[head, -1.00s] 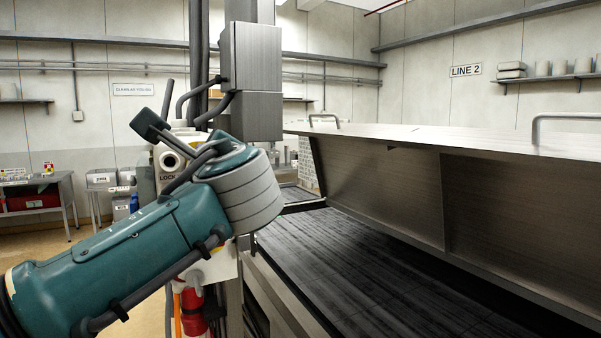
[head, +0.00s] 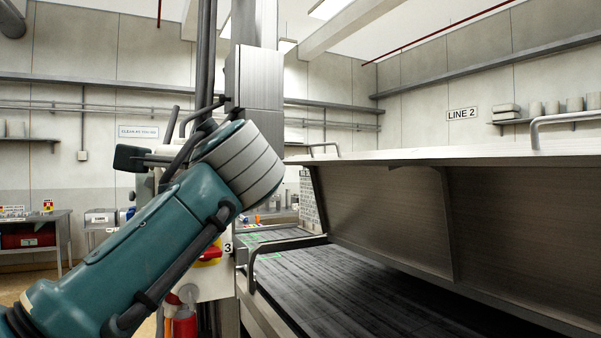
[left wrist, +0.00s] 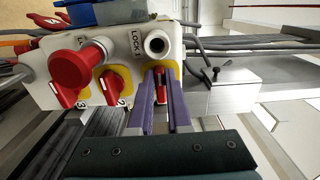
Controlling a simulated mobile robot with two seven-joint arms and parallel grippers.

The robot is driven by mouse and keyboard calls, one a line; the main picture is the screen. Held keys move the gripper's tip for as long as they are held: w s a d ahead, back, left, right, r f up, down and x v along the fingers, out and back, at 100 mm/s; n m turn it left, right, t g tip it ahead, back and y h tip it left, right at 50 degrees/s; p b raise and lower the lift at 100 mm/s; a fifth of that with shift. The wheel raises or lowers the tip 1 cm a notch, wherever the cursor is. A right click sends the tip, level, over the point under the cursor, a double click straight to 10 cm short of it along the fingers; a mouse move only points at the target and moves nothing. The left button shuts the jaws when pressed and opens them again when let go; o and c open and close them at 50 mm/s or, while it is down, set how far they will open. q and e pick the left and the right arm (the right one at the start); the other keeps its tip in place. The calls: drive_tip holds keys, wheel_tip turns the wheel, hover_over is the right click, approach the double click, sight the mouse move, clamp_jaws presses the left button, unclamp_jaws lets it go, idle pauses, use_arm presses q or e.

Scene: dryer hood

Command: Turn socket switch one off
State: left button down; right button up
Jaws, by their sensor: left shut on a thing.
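The pale switch box (left wrist: 130,42) carries red rotary switches on yellow plates and the word LOCK beside a round socket (left wrist: 156,43). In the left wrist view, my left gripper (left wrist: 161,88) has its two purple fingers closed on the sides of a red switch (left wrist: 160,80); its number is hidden. In the head view my left arm hides most of the box and the gripper's fingers; a red switch (head: 209,256) marked 3 shows below the arm.
A long machine with a dark slatted bed (head: 370,295) and a raised metal hood (head: 390,215) fills the right. A grey column (head: 256,90) stands behind my arm. A red cylinder (head: 184,322) hangs below the box. A side table (head: 35,235) stands at the far left.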

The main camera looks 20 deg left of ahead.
idle(0.4)
use_arm(q)
drive_tip(key=c, duration=0.9)
unclamp_jaws()
drive_tip(key=shift+o, duration=0.2)
drive_tip(key=b+v, duration=0.4)
drive_tip(key=v, duration=0.6)
drive_tip(key=shift+b, duration=0.4)
drive_tip(key=shift+a, duration=0.1)
